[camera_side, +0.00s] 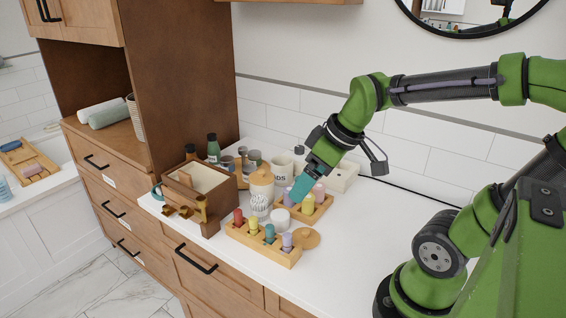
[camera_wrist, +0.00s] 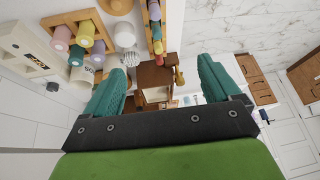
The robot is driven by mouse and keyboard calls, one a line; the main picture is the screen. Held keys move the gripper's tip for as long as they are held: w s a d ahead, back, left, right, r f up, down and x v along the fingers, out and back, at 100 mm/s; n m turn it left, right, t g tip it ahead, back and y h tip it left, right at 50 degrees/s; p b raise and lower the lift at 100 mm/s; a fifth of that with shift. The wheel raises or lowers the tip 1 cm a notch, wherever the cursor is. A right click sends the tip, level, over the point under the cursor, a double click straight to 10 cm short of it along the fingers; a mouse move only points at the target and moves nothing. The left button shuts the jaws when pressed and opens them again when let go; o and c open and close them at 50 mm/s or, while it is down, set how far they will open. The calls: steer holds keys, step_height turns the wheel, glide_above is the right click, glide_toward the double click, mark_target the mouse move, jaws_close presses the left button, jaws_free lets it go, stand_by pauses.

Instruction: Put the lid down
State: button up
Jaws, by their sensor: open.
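A dark brown wooden box (camera_side: 226,199) with a cream inside stands on the left part of the counter; its top looks open, and I cannot clearly make out a hinged lid. In the wrist view the box (camera_wrist: 152,76) shows between my fingers, farther off. A loose round wooden disc (camera_side: 307,238), possibly a lid, lies on the counter by the front peg rack; it also shows in the wrist view (camera_wrist: 116,6). My gripper (camera_side: 300,188) is open and empty, with teal fingers, above the back peg rack, right of the box. It also shows in the wrist view (camera_wrist: 162,68).
Two wooden racks hold coloured pegs, one in front (camera_side: 262,251) and one behind (camera_side: 320,213). A white round container (camera_side: 280,217), a wooden-topped jar (camera_side: 261,181), a mug (camera_side: 282,169) and dark bottles (camera_side: 213,148) crowd the counter. The counter's right part (camera_side: 345,265) is clear.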

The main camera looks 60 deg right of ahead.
steer(key=shift+s+a+r+m+t+y, duration=0.15)
steer(key=shift+s+a+r+m+t, duration=0.35)
steer(key=shift+m, duration=0.35)
steer(key=shift+s+a+r+m+t+y, duration=0.1)
steer(key=shift+s+a+r+m+t, duration=0.2)
steer(key=shift+a+r+m, duration=0.4)
steer(key=shift+s+a+r+m+t+y, duration=0.15)
steer(key=shift+s+a+r+m+t, duration=0.2)
steer(key=shift+a+m, duration=0.5)
